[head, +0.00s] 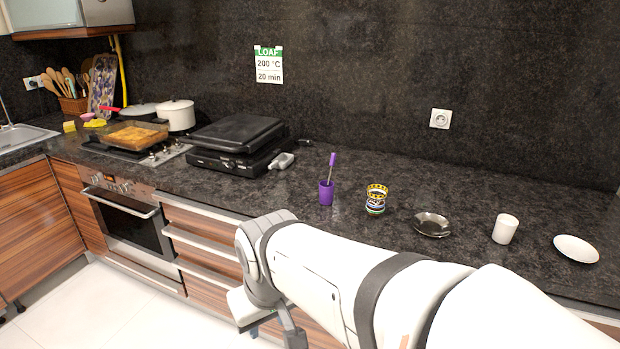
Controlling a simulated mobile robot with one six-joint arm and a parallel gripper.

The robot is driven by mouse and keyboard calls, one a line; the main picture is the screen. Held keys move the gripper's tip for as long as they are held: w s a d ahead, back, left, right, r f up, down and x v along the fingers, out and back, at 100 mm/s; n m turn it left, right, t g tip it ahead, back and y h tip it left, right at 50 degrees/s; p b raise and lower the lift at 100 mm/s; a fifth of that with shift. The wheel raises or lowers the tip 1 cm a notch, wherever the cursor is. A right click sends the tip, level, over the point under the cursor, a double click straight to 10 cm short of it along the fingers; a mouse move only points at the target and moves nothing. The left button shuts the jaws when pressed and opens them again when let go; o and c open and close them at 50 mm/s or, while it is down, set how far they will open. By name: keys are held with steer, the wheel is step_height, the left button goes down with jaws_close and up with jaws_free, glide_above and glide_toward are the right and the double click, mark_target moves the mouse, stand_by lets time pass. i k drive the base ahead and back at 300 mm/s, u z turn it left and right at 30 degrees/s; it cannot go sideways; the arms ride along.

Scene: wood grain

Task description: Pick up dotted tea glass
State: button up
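A small glass (376,199) with yellow, black, white and blue bands stands upright on the dark counter. It is the only patterned glass in view and may be the dotted tea glass; dots are too small to make out. It stands between a purple cup and a metal dish, and nothing touches it. My white arm crosses the lower foreground, in front of and below the glass. The arm's far end is low by the drawers, mostly hidden behind its own links. The fingers cannot be made out clearly, and the gripper is well away from the glass.
A purple cup with a stick (326,192) stands left of the glass. To the right are a metal ashtray-like dish (432,225), a white cup (505,229) and a white saucer (576,249). A black grill (235,146) sits further left. Counter behind the glass is clear.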

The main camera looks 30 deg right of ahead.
mark_target(377, 192)
steer(key=z, duration=0.65)
steer(key=i, duration=1.2)
steer(key=z, duration=0.65)
